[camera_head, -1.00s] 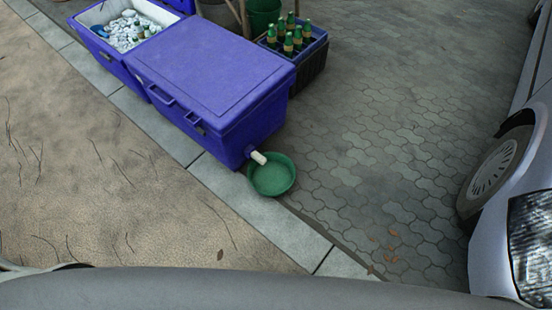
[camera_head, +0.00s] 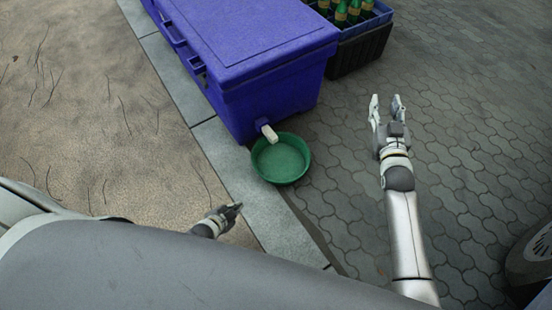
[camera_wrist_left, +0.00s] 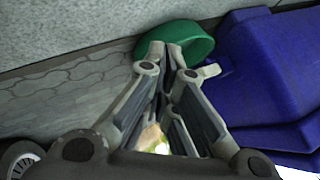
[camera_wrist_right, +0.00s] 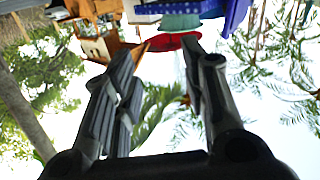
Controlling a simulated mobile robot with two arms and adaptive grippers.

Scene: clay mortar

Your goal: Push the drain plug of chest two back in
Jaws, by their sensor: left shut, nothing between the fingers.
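A closed blue chest (camera_head: 250,60) has a white drain plug (camera_head: 269,132) sticking out low on its near end. The plug points over a round green basin (camera_head: 281,160). In the left wrist view, the plug (camera_wrist_left: 208,71) shows just right of the fingertips, beside the basin (camera_wrist_left: 190,38). My left gripper (camera_head: 236,208) is shut and empty, over the kerb, nearer to me than the basin and apart from the plug. It also shows in the left wrist view (camera_wrist_left: 168,55). My right gripper (camera_head: 385,102) is open and empty, right of the chest, fingers pointing away.
A crate of green bottles (camera_head: 350,35) stands behind the chest at the right. A pale kerb (camera_head: 222,150) runs along the chest's left side, with bare ground beyond. A car wheel (camera_head: 535,260) is at the lower right. The paving on the right is otherwise clear.

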